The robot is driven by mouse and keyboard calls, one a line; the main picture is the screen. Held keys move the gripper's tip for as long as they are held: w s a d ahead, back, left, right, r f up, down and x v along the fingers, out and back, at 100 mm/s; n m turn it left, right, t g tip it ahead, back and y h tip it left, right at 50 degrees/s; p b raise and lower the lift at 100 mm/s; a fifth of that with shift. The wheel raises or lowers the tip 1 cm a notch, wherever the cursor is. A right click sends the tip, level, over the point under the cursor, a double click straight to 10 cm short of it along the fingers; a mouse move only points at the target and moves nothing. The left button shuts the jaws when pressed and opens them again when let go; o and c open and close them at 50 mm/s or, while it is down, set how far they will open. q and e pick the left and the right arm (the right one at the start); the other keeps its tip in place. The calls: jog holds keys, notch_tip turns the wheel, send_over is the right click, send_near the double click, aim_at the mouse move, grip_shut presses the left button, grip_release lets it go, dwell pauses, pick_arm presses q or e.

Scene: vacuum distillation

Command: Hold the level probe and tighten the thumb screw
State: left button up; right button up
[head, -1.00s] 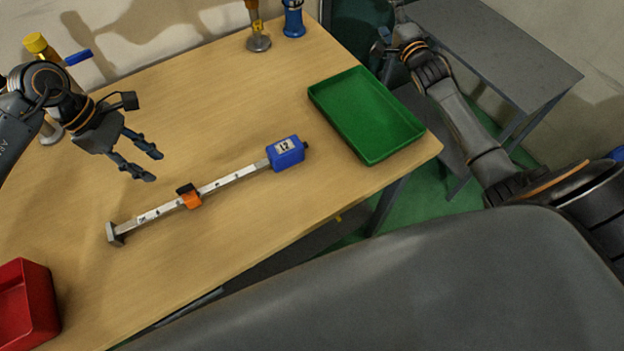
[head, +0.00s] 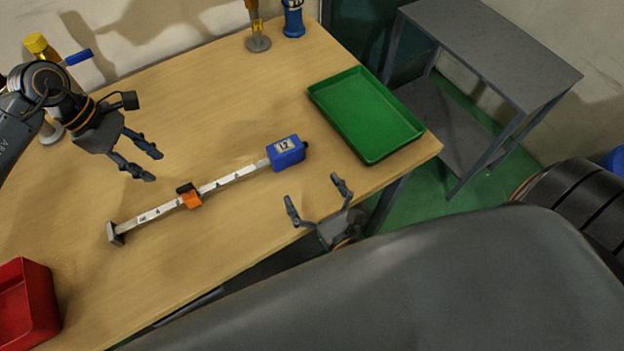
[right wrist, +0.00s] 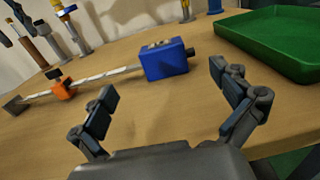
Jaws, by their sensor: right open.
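The level probe (head: 240,176) lies on the table, a pale marked rod with a blue box (head: 287,153) labelled 12 at its right end. A dark knob (head: 306,145) sticks out of the box's far right side; I cannot tell if it is the thumb screw. An orange clamp with a black top (head: 190,197) sits on the rod. My left gripper (head: 150,163) is open and empty above the table, behind the rod. My right gripper (head: 314,188) is open and empty at the front edge, near the blue box. In the right wrist view the box (right wrist: 166,60) shows beyond the open fingers.
A green tray (head: 320,97) lies right of the probe. A red bin (head: 40,300) stands at the front left. Yellow and blue valve-like fittings (head: 258,42) stand at the back. A grey side table (head: 490,45) stands to the right. The table between is clear.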

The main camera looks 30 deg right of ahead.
aim_at(289, 154)
jog(key=shift+f, duration=0.1)
jog(key=w, duration=1.3)
jog(key=shift+w+a, duration=0.25)
jog(key=shift+a, duration=0.1)
jog(key=c, duration=1.6)
pick_arm(q)
jog(key=shift+o, duration=1.1)
pick_arm(e)
jog(key=shift+c, duration=0.8)
pick_arm(q)
jog(key=shift+o, duration=1.3)
